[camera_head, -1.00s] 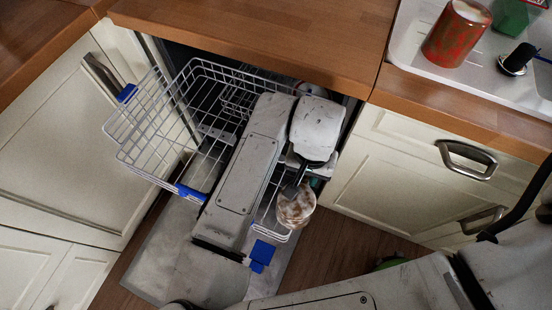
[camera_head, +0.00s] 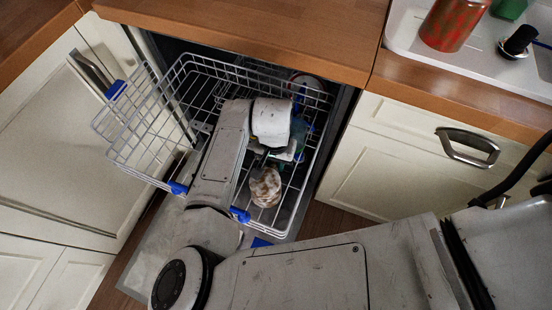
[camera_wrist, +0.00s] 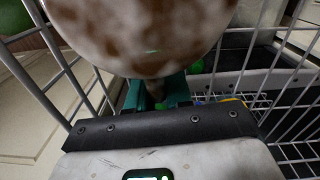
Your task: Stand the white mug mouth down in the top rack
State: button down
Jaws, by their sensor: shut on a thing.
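The white mug (camera_head: 265,187), blotched with brown, is held at the front right part of the wire top rack (camera_head: 152,180). My gripper (camera_wrist: 157,92) has its green fingers shut at the near side of the mug, which also fills the top of the wrist view (camera_wrist: 145,30). In the head view my arm crosses the rack and partly hides the gripper. The mug's mouth is not clearly visible, and I cannot tell whether it touches the rack's wires.
The rack is pulled out below the wooden counter (camera_head: 250,35), with bare wire floor at its left. A round, red-edged thing (camera_head: 306,82) sits at its back right, partly hidden. A red container (camera_head: 453,25) stands by the sink. A drawer handle (camera_head: 467,147) juts out at right.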

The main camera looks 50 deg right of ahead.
jog(key=shift+f, duration=0.15)
jog(key=c, duration=1)
grip_release()
jog(key=shift+c, duration=0.2)
notch_tip(320, 180, up, 12)
jog(key=shift+w+a+r+p, duration=0.1)
jog(key=shift+r+p, duration=0.1)
jog(key=shift+p, duration=0.85)
